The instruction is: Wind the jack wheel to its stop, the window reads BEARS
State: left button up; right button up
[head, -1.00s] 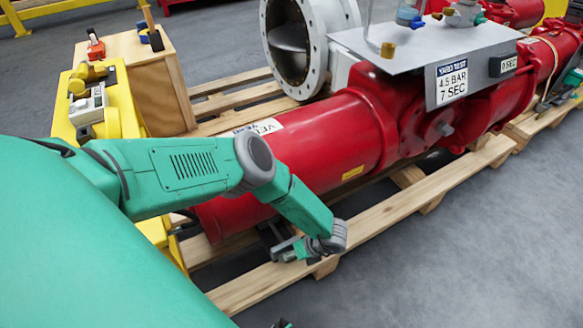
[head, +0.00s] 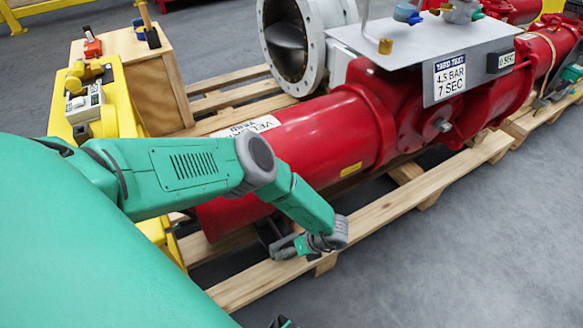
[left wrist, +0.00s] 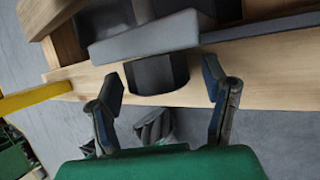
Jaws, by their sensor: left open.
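My left gripper (head: 286,246) is low beside the near end of the red actuator cylinder (head: 300,148), over the pallet's front plank. In the left wrist view my left gripper (left wrist: 160,78) is open, its two fingers apart. A dark, short cylindrical part (left wrist: 156,74) lies between and just beyond the fingertips, under a grey block (left wrist: 145,38); it may be the jack wheel, but I cannot tell. No contact is clear. No window reading BEARS can be made out. A small dark tip (head: 283,322) at the head view's bottom edge may be my right gripper, mostly cut off.
The wooden pallet (head: 385,211) carries the actuator and a white flanged valve (head: 302,45). A grey panel has a label reading 4.5 BAR 7 SEC (head: 450,78). A yellow stand (head: 113,115) and a wooden box (head: 150,85) stand at left. Floor at right is clear.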

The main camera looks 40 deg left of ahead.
pick_arm(q)
jog(key=v, duration=1.1)
jog(key=shift+w+d+r, duration=0.2)
jog(key=shift+d+r, duration=0.05)
